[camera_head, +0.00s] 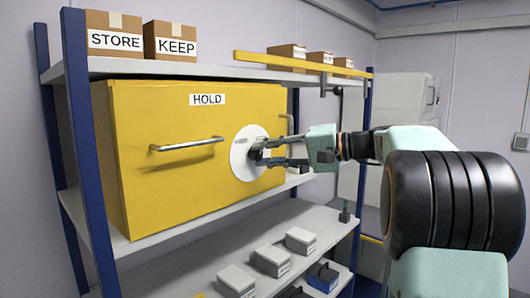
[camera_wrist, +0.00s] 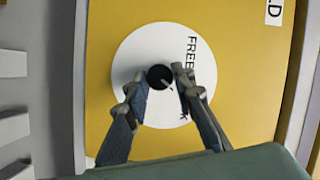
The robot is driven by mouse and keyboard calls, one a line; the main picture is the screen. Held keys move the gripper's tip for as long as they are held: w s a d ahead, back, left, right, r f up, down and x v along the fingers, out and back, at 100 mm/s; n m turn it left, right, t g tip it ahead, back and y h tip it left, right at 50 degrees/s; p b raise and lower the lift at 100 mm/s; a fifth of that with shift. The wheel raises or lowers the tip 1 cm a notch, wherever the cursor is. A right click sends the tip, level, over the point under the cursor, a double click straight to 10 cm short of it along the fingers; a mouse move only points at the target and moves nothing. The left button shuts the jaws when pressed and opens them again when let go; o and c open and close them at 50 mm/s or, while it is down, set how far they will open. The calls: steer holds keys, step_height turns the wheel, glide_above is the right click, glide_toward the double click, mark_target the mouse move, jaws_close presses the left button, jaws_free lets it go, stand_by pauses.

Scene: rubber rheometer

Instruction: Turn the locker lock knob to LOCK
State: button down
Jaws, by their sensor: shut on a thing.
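The word FREE is readable on the dial; a LOCK mark cannot be made out. My gripper (camera_head: 264,153) reaches in from the right, its fingers on either side of the knob and shut on it.
A metal bar handle (camera_head: 187,145) sticks out left of the dial. STORE (camera_head: 113,36) and KEEP (camera_head: 170,41) boxes stand on the top shelf. Small grey boxes (camera_head: 272,260) are on the deck below. A yellow rail (camera_head: 290,63) runs above the arm.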

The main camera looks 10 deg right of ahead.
steer(key=shift+m+y, duration=0.4)
steer(key=shift+m, duration=0.6)
steer(key=c, duration=1.6)
jaws_free()
steer(key=shift+f, duration=0.1)
steer(key=v, duration=1.2)
steer(key=shift+f, duration=0.15)
